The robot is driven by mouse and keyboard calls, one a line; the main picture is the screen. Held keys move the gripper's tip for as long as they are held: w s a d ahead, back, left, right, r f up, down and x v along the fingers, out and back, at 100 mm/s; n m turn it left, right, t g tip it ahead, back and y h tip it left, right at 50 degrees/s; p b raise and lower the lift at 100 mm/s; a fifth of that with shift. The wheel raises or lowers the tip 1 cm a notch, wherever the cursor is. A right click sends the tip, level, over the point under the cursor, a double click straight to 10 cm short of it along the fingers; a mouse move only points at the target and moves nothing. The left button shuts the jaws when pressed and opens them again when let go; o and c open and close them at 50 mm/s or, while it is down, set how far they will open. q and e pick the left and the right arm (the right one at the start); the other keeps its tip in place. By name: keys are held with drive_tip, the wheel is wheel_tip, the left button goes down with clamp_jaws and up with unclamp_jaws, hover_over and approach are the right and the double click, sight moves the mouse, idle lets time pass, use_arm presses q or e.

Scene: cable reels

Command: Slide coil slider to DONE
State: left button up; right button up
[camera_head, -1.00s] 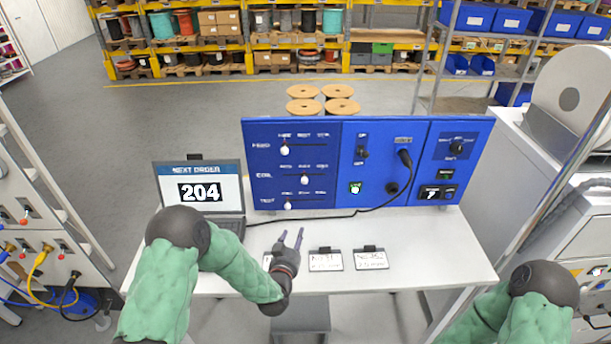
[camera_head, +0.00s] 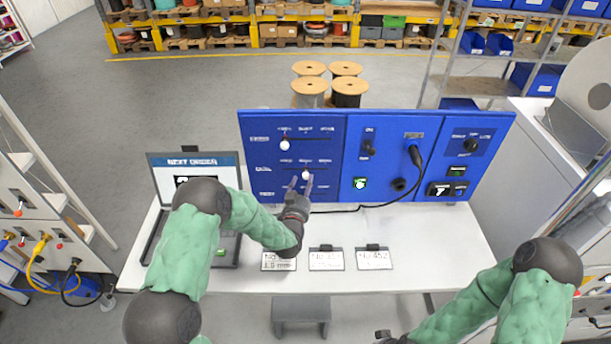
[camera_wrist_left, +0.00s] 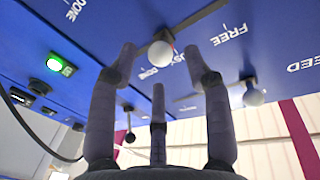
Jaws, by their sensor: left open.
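The coil slider is the middle row on the blue panel (camera_head: 400,190). Its white knob (camera_head: 306,175) stands at the middle of its slot, under the middle label. In the left wrist view the knob (camera_wrist_left: 161,52) is by the BUSY label, with FREE to its right and DONE to its left. My left gripper (camera_head: 300,184) is at the panel's lower left, pointing at the knob. Its open fingers show around the knob in the wrist view (camera_wrist_left: 162,70); contact cannot be told. At the bottom edge only a dark piece at my right arm's end shows.
The feed knob (camera_head: 285,145) is at the left of the row above. The test row is partly hidden by my gripper. A black cable (camera_head: 372,205) runs from the panel across the white table (camera_head: 440,240). A laptop (camera_head: 165,178) and several label cards (camera_head: 326,260) are on the table.

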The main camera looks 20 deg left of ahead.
sight(305, 178)
use_arm(q)
drive_tip(key=shift+w+a+r, duration=0.1)
drive_tip(key=shift+w+r, duration=0.05)
drive_tip(key=shift+w, duration=0.8)
drive_tip(key=shift+w+p, duration=0.3)
drive_tip(key=shift+w, duration=0.35)
clamp_jaws()
